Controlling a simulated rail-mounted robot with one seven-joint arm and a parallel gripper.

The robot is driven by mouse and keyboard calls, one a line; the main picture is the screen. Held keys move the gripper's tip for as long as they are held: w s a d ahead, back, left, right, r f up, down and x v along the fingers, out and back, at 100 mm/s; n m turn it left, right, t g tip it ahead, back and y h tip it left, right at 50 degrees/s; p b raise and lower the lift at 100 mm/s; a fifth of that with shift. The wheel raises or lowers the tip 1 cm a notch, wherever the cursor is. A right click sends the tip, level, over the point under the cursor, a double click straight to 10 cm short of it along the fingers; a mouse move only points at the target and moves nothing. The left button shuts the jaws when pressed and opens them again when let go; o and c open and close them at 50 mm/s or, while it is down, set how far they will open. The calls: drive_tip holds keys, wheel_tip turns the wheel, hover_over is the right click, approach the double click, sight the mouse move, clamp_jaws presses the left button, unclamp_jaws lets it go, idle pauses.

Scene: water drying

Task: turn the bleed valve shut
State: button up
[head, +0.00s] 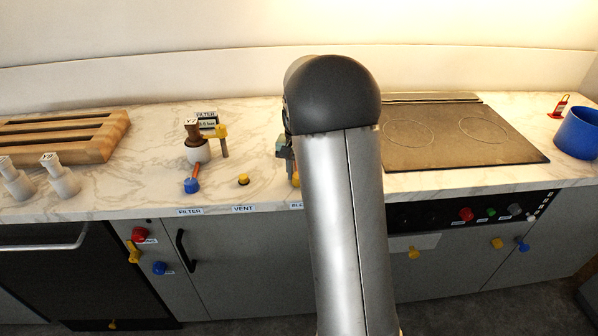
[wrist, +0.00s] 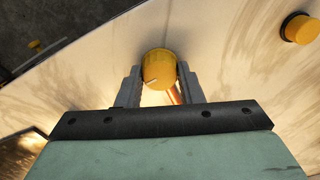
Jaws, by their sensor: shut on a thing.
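The bleed valve's yellow knob (wrist: 158,68) is between my two fingertips in the wrist view. A short pale mark shows on its face, tilted slightly. My gripper (wrist: 159,78) is shut on the knob, one finger at each side. An orange-brown stem shows below the knob. In the head view my gripper (head: 291,168) is at the counter's front part, left of my arm. Only a bit of yellow (head: 296,180) shows there, and the label (head: 296,206) reads "BLE" before my arm hides the rest.
A yellow vent knob (head: 243,179) stands left of my gripper, with the filter assembly (head: 197,150) and its blue-ended lever (head: 192,185) further left. A hob (head: 460,135) and a blue pot (head: 577,132) are on the right. The counter around the vent knob is clear.

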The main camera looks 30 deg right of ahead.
drive_tip(key=shift+r+m, duration=0.1)
drive_tip(key=shift+m, duration=0.5)
drive_tip(key=o, duration=1)
drive_tip(key=shift+c, duration=0.2)
drive_tip(key=shift+r, duration=0.1)
wheel_tip(320, 180, up, 17)
